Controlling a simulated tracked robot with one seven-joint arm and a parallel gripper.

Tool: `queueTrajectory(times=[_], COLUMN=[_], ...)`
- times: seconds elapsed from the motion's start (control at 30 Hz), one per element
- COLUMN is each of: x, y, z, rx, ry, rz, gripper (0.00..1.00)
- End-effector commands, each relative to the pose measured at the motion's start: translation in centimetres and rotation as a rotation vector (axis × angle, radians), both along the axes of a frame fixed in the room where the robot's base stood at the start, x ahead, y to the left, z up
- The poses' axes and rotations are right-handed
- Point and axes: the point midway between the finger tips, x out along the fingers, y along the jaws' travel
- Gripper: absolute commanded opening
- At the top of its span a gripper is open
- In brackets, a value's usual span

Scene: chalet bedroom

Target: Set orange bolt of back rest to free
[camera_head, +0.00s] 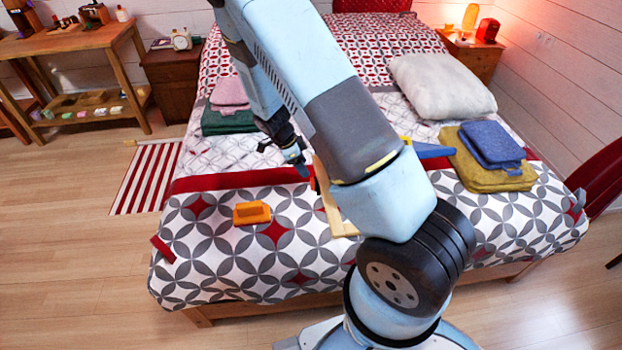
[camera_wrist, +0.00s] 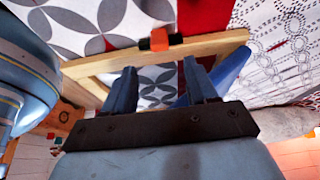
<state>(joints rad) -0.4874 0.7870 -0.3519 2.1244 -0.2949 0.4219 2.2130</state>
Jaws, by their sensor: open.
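The back rest is a light wooden frame (camera_wrist: 215,44) lying on the bed; in the head view only part of the wood (camera_head: 334,212) shows, the rest hidden behind my arm. The orange bolt (camera_wrist: 160,39) sits on the frame's rail, with a dark bar through it. In the head view a small orange bit beside my arm may be the same bolt. My gripper (camera_wrist: 163,88) is open, with nothing between its blue fingers. The fingers point toward the rail, and the bolt is ahead of the gap, apart from the tips. My gripper (camera_head: 296,160) also shows in the head view.
An orange block-like object (camera_head: 252,213) lies on the patterned bedspread (camera_head: 215,265). Folded towels (camera_head: 485,160) and a white pillow (camera_head: 441,85) lie at the right, pink and green cloths (camera_head: 228,118) at the left. A blue piece (camera_wrist: 232,70) is close to my right finger.

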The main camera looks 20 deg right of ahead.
Motion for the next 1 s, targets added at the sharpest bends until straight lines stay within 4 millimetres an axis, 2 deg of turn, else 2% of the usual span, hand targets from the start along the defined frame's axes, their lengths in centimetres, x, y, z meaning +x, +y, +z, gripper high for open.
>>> queueTrajectory(times=[0.2,0.43,0.63,0.93,1.0], x=[-0.3,-0.4,-0.4,-0.4,-0.4], y=[-1.5,-2.6,-3.0,-3.0,-3.0], z=[-3.6,-6.4,-7.4,-7.5,-7.5], rx=[-0.001,0.000,0.000,0.000,0.000], ry=[0.004,0.000,0.001,-0.001,-0.001], rz=[0.001,0.001,0.002,0.001,0.001], gripper=[0.57,0.57,0.57,0.57,0.51])
